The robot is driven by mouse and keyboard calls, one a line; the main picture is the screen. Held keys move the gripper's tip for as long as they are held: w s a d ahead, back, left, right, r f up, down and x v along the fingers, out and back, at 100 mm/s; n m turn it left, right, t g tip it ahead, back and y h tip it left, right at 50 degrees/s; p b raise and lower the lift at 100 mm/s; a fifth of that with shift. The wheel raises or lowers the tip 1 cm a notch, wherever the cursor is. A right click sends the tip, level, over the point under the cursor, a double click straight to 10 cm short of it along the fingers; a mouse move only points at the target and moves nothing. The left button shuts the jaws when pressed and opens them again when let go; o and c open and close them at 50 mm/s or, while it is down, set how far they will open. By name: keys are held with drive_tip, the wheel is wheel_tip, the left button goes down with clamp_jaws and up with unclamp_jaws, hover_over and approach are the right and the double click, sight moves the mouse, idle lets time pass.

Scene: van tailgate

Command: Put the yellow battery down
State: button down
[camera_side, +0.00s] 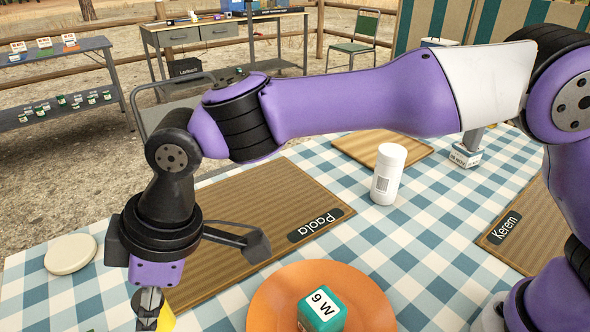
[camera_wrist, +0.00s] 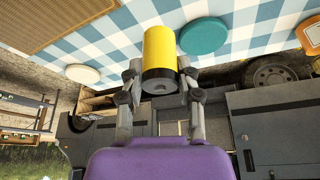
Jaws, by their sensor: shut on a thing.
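The yellow battery (camera_wrist: 160,48) is a cylinder with a black end, and in the wrist view it sits between my gripper's fingers (camera_wrist: 160,82), its black end toward the camera. In the side view my gripper (camera_side: 148,303) points down at the bottom left, with only a sliver of the yellow battery (camera_side: 167,320) showing beside the fingers. My gripper is shut on the battery. The frame edge cuts off its lower part, so I cannot tell whether it touches the checked cloth (camera_side: 225,285).
An orange plate (camera_side: 262,312) holds a teal cube (camera_side: 322,310) right of my gripper. A white disc (camera_side: 70,254) lies to the left. A brown "Paola" mat (camera_side: 240,215) and a white bottle (camera_side: 388,175) stand behind. A teal disc (camera_wrist: 203,37) lies beside the battery in the wrist view.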

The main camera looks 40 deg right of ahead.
drive_tip(key=w+d+r+m+t+h, duration=0.1)
drive_tip(key=w+d+m+h, duration=0.15)
drive_tip(key=d+m, duration=0.9)
drive_tip(key=w+d+m+t+h, duration=0.15)
drive_tip(key=d+m+h, duration=0.25)
drive_tip(key=d+m, duration=0.75)
drive_tip(key=s+d+m+g+h, duration=0.1)
drive_tip(key=s+d+m+g, duration=0.1)
drive_tip(key=s+d+m, duration=0.3)
drive_tip(key=s+d+r+m+g+h, duration=0.1)
drive_tip(key=d+m, duration=0.1)
drive_tip(key=d, duration=0.6)
drive_tip(key=s+d+m+g, duration=0.2)
drive_tip(key=s+d+m, duration=0.15)
drive_tip(key=d, duration=0.25)
drive_tip(key=shift+m, duration=0.35)
drive_tip(key=d+f, duration=0.2)
drive_tip(key=d, duration=0.1)
drive_tip(key=d+f, duration=0.2)
drive_tip(key=d, duration=0.2)
drive_tip(key=d+f, duration=0.2)
drive_tip(key=d, duration=0.2)
drive_tip(key=shift+s+d+f, duration=0.15)
drive_tip(key=shift+s+f, duration=0.05)
drive_tip(key=shift+s, duration=0.1)
drive_tip(key=shift+d+f, duration=0.15)
drive_tip(key=shift+f, duration=2)
